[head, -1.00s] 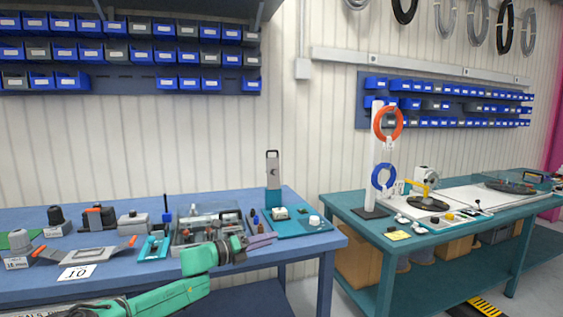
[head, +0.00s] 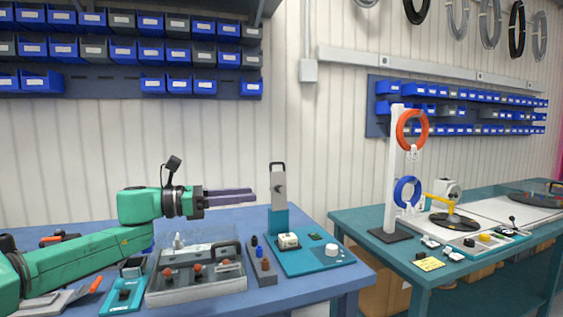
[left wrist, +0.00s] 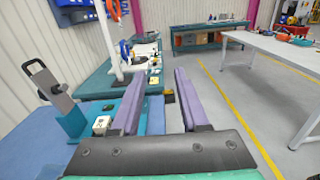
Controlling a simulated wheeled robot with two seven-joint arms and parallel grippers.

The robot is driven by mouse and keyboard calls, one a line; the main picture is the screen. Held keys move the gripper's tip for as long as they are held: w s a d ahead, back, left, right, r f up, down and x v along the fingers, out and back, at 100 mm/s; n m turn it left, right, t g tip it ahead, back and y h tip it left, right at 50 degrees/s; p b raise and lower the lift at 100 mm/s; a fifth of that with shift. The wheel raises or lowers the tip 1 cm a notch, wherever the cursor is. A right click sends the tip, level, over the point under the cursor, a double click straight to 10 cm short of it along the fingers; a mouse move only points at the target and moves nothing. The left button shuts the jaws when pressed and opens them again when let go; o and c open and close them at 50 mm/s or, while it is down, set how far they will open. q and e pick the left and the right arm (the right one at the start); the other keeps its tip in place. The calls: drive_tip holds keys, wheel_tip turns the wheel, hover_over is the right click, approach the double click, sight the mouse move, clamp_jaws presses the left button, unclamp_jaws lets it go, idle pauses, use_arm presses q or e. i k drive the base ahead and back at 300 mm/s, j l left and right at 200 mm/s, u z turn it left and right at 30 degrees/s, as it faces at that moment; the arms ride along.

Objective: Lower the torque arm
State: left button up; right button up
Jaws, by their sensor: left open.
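The torque arm (head: 279,186) is a grey upright lever with a dark handle loop on top. It stands on a teal base plate (head: 320,262) at the right end of the blue bench. My left gripper (head: 254,194) is open and empty, its purple fingers pointing right, just left of the lever in the head view. In the left wrist view the torque arm (left wrist: 52,92) leans in the picture at the left, outside the open fingers of my gripper (left wrist: 160,74) and apart from them. My right gripper is not in view.
A white post with an orange ring (head: 412,130) and a blue ring (head: 407,192) stands on the teal bench to the right.

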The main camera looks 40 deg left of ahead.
sight(277, 178)
drive_tip(key=i+j, duration=0.3)
drive_tip(key=j, duration=0.15)
drive_tip(key=i+j, duration=0.65)
drive_tip(key=j, duration=0.2)
